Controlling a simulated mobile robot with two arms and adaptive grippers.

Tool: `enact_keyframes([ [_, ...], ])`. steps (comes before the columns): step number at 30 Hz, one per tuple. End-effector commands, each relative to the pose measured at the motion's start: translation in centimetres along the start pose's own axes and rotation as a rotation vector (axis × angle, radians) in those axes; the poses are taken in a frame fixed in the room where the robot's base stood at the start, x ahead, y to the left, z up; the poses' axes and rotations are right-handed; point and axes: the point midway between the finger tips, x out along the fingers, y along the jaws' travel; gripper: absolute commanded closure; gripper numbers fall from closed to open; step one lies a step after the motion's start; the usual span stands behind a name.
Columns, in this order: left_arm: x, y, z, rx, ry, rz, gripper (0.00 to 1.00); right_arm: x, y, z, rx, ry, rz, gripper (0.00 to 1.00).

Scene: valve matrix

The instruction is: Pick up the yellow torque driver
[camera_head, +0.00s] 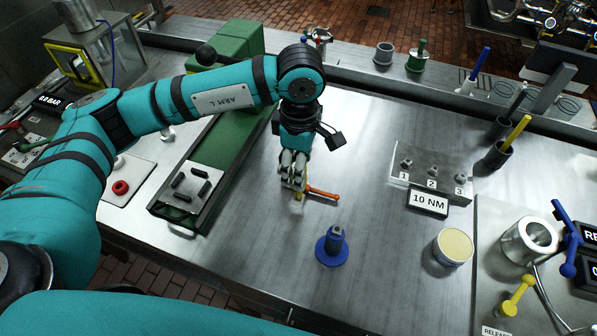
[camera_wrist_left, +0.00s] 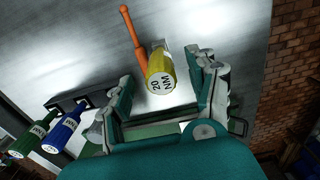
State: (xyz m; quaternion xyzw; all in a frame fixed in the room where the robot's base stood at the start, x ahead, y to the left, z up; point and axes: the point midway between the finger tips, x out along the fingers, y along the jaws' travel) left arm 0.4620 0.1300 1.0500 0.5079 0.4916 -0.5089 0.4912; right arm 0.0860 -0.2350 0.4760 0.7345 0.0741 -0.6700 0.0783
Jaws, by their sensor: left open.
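The yellow torque driver (camera_wrist_left: 160,82), marked "20 NM", shows in the left wrist view with its handle end towards the camera. In the head view only a small yellow part (camera_head: 298,196) of it shows under my left gripper (camera_head: 293,182). My left gripper (camera_wrist_left: 165,92) is open, with one finger on either side of the driver in the wrist view and a gap on both sides. An orange-handled tool (camera_head: 322,193) lies beside it; it also shows in the wrist view (camera_wrist_left: 131,30). My right gripper is not in view.
A blue stand (camera_head: 332,246) is in front of the gripper. A green case (camera_head: 212,150) lies to the left. A "10 NM" block (camera_head: 430,182), a cream-topped tin (camera_head: 453,247) and dark cups (camera_head: 497,154) stand to the right. Blue and green handles (camera_wrist_left: 62,130) show in the wrist view.

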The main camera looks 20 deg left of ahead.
Motion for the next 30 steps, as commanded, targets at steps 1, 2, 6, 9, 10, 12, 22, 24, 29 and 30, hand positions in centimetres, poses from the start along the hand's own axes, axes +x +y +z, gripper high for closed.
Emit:
enact_keyframes([
  [1, 0.4, 0.0, 0.0, -0.001, 0.001, -0.002, 0.41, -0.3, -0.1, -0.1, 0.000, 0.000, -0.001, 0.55],
  [2, 0.7, 0.0, 0.0, -0.001, 0.001, -0.001, 0.41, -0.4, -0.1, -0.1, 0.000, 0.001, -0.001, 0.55],
  [6, 1.4, 0.0, -0.1, -0.001, 0.000, -0.002, 0.41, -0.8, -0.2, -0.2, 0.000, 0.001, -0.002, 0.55],
  [9, 2.4, -0.1, -0.2, 0.000, 0.001, -0.005, 0.41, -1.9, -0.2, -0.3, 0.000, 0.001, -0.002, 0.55],
  [10, 2.9, -0.1, -0.2, 0.000, 0.002, -0.005, 0.41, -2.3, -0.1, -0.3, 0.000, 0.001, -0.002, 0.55],
  [12, 3.9, -0.1, -0.3, -0.001, 0.002, -0.005, 0.41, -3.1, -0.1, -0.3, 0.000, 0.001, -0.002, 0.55],
  [22, 6.4, 0.0, -0.3, 0.001, 0.001, 0.001, 0.41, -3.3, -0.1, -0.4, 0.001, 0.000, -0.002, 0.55],
  [24, 6.4, 0.0, -0.3, 0.001, 0.001, 0.001, 0.41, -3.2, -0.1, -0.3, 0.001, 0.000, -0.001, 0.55],
  [29, 6.4, 0.0, -0.3, 0.001, 0.000, 0.001, 0.59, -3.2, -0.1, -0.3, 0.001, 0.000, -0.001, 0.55],
  [30, 6.4, 0.0, -0.3, 0.001, 0.000, 0.001, 0.65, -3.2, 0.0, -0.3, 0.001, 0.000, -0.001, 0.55],
])
